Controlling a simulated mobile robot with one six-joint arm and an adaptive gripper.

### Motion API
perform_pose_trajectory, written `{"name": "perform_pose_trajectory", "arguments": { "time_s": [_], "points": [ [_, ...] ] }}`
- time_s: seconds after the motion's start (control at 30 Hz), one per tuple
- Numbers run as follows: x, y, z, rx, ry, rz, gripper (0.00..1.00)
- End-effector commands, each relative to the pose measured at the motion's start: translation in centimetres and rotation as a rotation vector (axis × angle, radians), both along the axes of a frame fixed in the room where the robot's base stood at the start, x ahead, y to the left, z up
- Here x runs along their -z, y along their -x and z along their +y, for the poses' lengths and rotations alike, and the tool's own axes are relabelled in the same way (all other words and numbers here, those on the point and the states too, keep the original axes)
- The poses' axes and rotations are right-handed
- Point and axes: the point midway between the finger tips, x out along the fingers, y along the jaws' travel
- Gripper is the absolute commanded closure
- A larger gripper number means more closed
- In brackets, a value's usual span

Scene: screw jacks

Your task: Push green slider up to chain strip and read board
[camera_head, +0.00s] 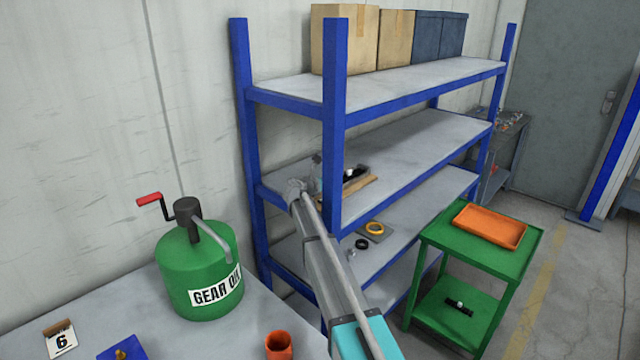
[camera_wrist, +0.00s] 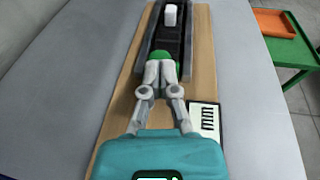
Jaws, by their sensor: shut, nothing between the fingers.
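A wooden board (camera_wrist: 204,85) lies on the grey shelf in the wrist view, with a dark grey channel (camera_wrist: 148,45) on it. The green slider (camera_wrist: 161,58) is in the channel's near end, mostly hidden by my fingers. My gripper (camera_wrist: 160,74) is shut and empty, its fingertips right at the slider's near side; I cannot tell whether they touch. A black strip, perhaps the chain strip, and a white block (camera_wrist: 170,15) lie farther along the channel. A white card (camera_wrist: 206,117) with black marks lies right of the fingers. In the head view the board (camera_head: 358,187) is small and partly hidden.
The board is on the middle shelf of a blue rack (camera_head: 335,150); a front post stands close beside my arm. A green cart with an orange tray (camera_head: 490,226) is right. A green gear oil can (camera_head: 200,270) stands left.

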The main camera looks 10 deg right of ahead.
Motion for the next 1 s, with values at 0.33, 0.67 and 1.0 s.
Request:
{"name": "perform_pose_trajectory", "arguments": {
  "time_s": [0.33, 0.67, 1.0],
  "points": [
    [-0.2, -0.5, -0.9, 0.007, 0.010, -0.002, 1.00],
    [-0.7, 0.6, 0.3, 0.008, 0.009, -0.002, 1.00],
    [-1.7, 3.9, 4.0, 0.005, 0.006, -0.003, 1.00]
  ]
}}
